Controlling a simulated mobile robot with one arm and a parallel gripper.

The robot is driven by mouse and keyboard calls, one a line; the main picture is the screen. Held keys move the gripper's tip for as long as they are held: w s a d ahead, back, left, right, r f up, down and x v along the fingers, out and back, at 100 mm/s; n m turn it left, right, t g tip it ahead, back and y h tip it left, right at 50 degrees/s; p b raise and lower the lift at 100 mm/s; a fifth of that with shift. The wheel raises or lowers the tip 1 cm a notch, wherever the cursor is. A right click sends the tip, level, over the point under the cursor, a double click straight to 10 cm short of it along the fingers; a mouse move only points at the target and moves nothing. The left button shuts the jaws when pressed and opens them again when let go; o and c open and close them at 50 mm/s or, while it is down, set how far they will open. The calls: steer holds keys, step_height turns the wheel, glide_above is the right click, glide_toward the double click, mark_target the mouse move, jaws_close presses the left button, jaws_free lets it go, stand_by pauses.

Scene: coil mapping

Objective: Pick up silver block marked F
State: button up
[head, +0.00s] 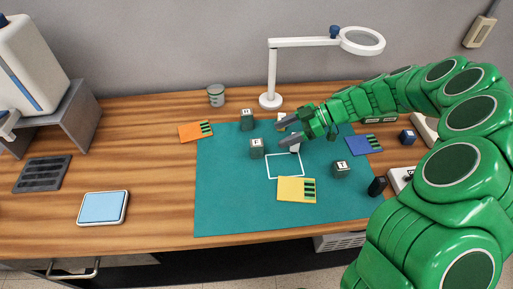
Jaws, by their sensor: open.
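Several small lettered blocks stand on the teal mat (225,205). One grey block (257,150) left of my gripper has a pale label that looks like an F, but the letter is too small to be sure. Another grey block (247,121) stands behind it, and a third (341,171) stands at the right. A paler, silver-looking block (295,147) is just below my gripper, partly covered, its letter unreadable. My gripper (282,134) is open and empty over the mat, its fingers pointing left, right of the first grey block.
A magnifier lamp (271,75) stands behind the mat. Orange (190,132), yellow (290,189) and blue (358,145) cards lie around a white outlined square. A cup (216,95) is at the back. My arm covers the right side. The mat's left part is clear.

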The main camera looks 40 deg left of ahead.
mark_target(261, 142)
steer(key=shift+x, duration=1.5)
steer(key=s+a, duration=0.1)
steer(key=s+a+f, duration=0.1)
steer(key=s, duration=0.1)
steer(key=shift+s+a+f, duration=0.1)
steer(key=shift+s+a, duration=0.05)
steer(key=shift+a, duration=0.15)
steer(key=shift+s+a+f, duration=0.2)
steer(key=shift+a, duration=0.05)
steer(key=shift+c, duration=0.2)
steer(key=c, duration=1.2)
